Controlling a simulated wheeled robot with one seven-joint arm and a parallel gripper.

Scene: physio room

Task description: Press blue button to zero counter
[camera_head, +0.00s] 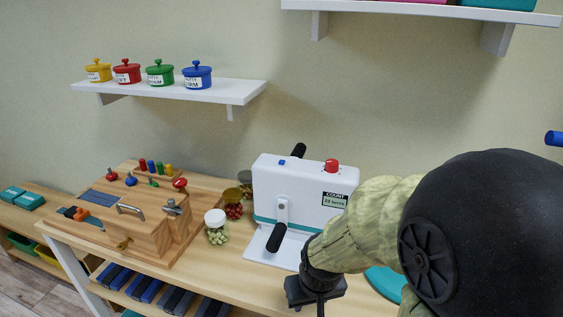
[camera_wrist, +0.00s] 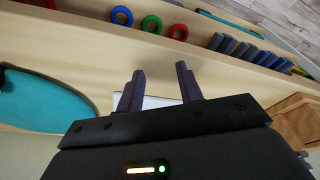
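The counter machine (camera_head: 300,194) is a white upright box with a teal stripe, a black crank handle and a white base plate on the table. A small blue button (camera_head: 281,162) sits on its top edge at the left, and a larger red knob (camera_head: 331,165) at the right. A small display (camera_head: 335,200) on its front reads COUNT and what looks like 23 turns. My gripper (camera_wrist: 160,82) shows two dark fingers spread apart with nothing between them in the wrist view. In the head view it is low, in front and right of the machine, pointing down. The button is outside the wrist view.
Glass jars (camera_head: 217,227) stand left of the machine, beside a wooden activity board (camera_head: 130,215). A wall shelf (camera_head: 170,90) holds several coloured pots. A teal disc (camera_wrist: 35,95) lies on the table. Coloured rings (camera_wrist: 150,23) and dark blocks sit on the lower shelf.

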